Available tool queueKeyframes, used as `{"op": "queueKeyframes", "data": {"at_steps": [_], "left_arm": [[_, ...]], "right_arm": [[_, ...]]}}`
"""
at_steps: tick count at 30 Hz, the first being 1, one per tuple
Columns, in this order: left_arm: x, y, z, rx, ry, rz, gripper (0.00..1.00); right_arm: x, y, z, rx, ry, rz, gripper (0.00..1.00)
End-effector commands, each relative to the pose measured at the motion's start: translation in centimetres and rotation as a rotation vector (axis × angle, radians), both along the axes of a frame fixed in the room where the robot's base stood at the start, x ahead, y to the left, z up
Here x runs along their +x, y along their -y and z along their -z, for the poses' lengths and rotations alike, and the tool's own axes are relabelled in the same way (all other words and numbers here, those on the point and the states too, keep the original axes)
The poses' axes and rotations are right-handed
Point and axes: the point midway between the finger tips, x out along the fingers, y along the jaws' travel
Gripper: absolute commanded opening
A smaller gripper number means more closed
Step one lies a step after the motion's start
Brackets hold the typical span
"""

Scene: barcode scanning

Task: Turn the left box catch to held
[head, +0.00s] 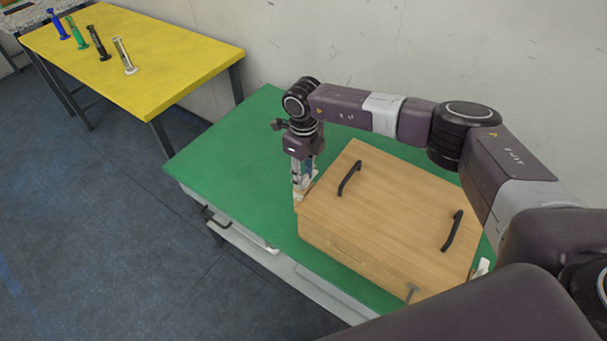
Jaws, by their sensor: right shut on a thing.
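A wooden box (390,205) with a closed lid and two black handles sits on the green table (215,160). My right arm reaches in from the right over the box. My right gripper (301,188) points down at the box's left corner and is shut on the left box catch there. The gripper's fingers mostly hide the catch, so its turn position cannot be told. A white catch (483,267) shows at the right end of the box. My left gripper is not in view.
A grey metal piece (411,292) is on the box's front near the right. A yellow table (150,55) at the back left holds several scanner-like upright items. The green table's left part is clear. A wall stands close behind.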

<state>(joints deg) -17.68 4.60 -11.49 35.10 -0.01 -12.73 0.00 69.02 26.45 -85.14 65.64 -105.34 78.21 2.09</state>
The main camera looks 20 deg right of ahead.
Motion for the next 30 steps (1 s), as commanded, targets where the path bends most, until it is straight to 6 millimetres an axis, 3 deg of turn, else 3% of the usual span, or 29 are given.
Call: {"op": "queueKeyframes", "data": {"at_steps": [11, 30], "left_arm": [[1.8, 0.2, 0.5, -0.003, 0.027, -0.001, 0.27], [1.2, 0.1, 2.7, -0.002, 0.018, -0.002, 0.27]], "right_arm": [[0.1, 0.0, 0.1, 0.0, 0.002, 0.117, 0.04], [0.1, 0.0, 0.0, 0.001, 0.002, 0.697, 0.04]]}}
